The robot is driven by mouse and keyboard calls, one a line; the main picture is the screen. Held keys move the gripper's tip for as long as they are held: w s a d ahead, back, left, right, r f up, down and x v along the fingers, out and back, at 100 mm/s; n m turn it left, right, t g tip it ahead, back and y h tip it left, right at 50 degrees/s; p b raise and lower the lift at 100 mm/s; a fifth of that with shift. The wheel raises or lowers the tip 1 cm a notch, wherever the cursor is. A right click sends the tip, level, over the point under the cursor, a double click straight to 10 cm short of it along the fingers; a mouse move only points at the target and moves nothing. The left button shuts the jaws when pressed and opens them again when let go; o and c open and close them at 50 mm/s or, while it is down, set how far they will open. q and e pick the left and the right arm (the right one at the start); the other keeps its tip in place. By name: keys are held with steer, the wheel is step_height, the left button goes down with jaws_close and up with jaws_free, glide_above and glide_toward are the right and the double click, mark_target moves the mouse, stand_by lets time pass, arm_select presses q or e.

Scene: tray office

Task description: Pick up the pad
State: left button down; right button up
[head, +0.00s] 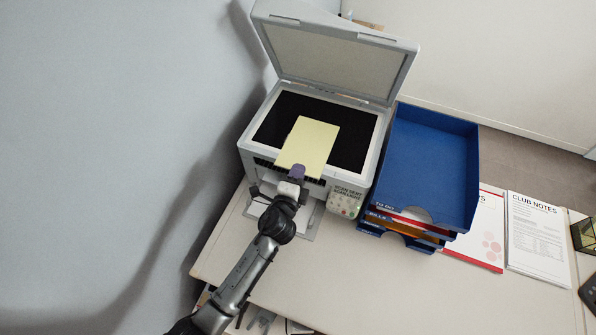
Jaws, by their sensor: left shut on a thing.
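The pad (311,143) is a pale yellow rectangle over the dark glass of the open scanner (349,155). My left gripper (296,175) is at the pad's near edge, shut on it. I cannot tell whether the pad rests on the glass or is held just above it. The gripper covers a small part of the near edge. My right gripper is not in view.
The scanner lid (334,57) stands raised behind the glass. Blue stacked trays (432,150) stand close on the right, with printed sheets (537,237) beyond them. The front of the desk (400,290) is clear. A wall is on the left.

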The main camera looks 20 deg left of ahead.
arm_select(q)
step_height(320, 180, up, 2)
steer(key=shift+r+p, duration=0.15)
steer(key=shift+p, duration=1)
steer(key=s+r+p, duration=0.2)
steer(key=s, duration=0.5)
steer(key=s+r+p, duration=0.3)
steer(key=s, duration=0.4)
steer(key=shift+d, duration=0.45)
steer(key=shift+r, duration=0.15)
